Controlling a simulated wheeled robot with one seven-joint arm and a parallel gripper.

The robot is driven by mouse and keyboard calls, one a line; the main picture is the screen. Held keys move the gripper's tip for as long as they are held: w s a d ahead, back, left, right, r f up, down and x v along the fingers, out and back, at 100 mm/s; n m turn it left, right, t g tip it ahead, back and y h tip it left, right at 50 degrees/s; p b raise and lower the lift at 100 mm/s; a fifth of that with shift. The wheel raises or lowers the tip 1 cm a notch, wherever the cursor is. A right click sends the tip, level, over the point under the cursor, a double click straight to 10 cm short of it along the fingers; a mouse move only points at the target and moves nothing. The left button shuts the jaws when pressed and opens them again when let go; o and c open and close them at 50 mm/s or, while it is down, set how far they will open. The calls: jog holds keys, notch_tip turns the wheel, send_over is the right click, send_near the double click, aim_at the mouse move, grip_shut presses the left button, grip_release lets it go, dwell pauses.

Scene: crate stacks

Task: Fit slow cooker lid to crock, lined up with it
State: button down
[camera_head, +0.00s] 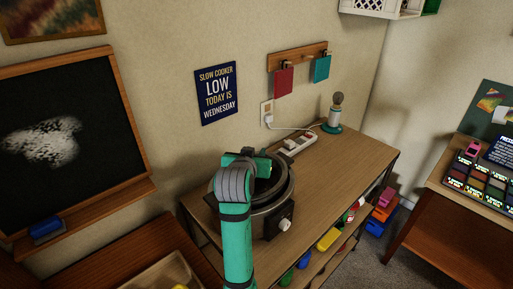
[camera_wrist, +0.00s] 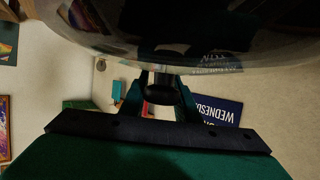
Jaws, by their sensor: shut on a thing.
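The slow cooker crock, in its dark housing (camera_head: 258,222) with a light knob on the front, stands on the wooden shelf unit. My gripper (camera_head: 262,170) is over it, and my arm covers much of its left side. In the wrist view my gripper (camera_wrist: 158,97) is shut on the dark knob of the slow cooker lid. The shiny, glass-like lid (camera_wrist: 255,50) fills the top of that view. In the head view the lid shows only as a dark round shape over the crock. I cannot tell whether its rim touches the crock or is lined up with it.
Behind the cooker lie a white power strip (camera_head: 296,145) and a teal-based lamp-like item (camera_head: 332,122). The shelf top (camera_head: 345,150) is clear to the right. A wall sign (camera_head: 216,94) hangs behind. A tray (camera_head: 165,275) stands at front left.

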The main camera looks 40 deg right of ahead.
jog(key=shift+f, duration=0.25)
jog(key=shift+s, duration=0.1)
jog(key=shift+d, duration=0.15)
jog(key=shift+w, duration=0.2)
dwell(0.3)
jog(key=shift+s+d, duration=0.1)
jog(key=shift+s, duration=0.05)
jog(key=shift+a+f, duration=0.1)
jog(key=shift+a, duration=0.1)
jog(key=shift+s, duration=0.15)
dwell(0.3)
